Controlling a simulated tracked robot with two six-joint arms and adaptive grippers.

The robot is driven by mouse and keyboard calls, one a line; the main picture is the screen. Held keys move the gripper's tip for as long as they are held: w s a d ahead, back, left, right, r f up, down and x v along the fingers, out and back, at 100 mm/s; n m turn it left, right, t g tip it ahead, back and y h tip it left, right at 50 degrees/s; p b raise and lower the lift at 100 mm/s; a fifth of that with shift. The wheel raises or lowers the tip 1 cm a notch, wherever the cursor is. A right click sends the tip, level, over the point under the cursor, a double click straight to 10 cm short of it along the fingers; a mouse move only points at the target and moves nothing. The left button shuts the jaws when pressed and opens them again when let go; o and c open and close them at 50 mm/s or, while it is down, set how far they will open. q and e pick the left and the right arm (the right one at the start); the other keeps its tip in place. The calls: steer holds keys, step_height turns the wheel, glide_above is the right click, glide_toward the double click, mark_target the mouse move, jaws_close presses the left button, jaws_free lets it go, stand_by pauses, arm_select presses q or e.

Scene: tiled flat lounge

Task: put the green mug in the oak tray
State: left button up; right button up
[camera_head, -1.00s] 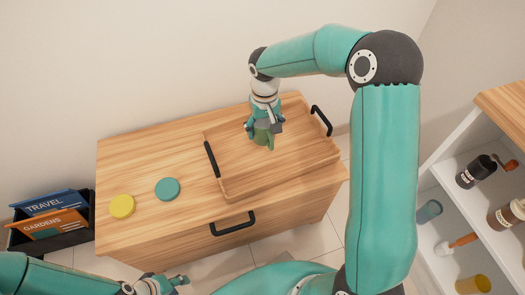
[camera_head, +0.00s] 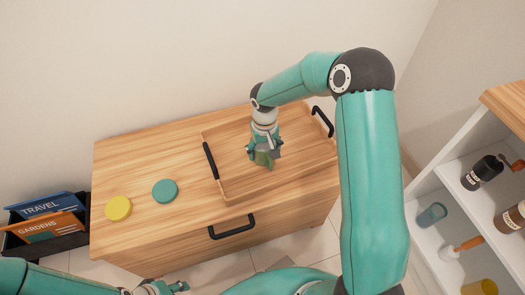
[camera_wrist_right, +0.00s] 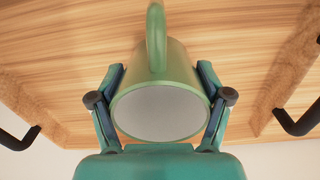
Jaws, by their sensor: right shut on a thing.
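The green mug (camera_head: 265,158) is within the outline of the oak tray (camera_head: 232,187) in the head view. My right gripper (camera_head: 265,149) is shut on the mug, with one finger on each side of it. In the right wrist view, the mug (camera_wrist_right: 177,72) is between the fingers of the gripper (camera_wrist_right: 160,98), its handle pointing away and its pale round end facing the camera. I cannot tell whether the mug touches the tray floor. My left gripper (camera_head: 170,288) is at the bottom edge, small and partly cut off; its opening is unclear.
The tray has black handles and sits on a wooden cabinet (camera_head: 130,160). A teal disc (camera_head: 165,191) and a yellow disc (camera_head: 118,208) lie left of it. A black box of books (camera_head: 75,245) stands at left. White shelves (camera_head: 440,180) with several items stand at right.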

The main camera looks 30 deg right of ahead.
steer(key=shift+f, duration=0.15)
steer(key=o, duration=1.7)
step_height(320, 180, up, 12)
steer(key=p, duration=0.2)
steer(key=shift+p, duration=0.4)
steer(key=shift+s, duration=0.1)
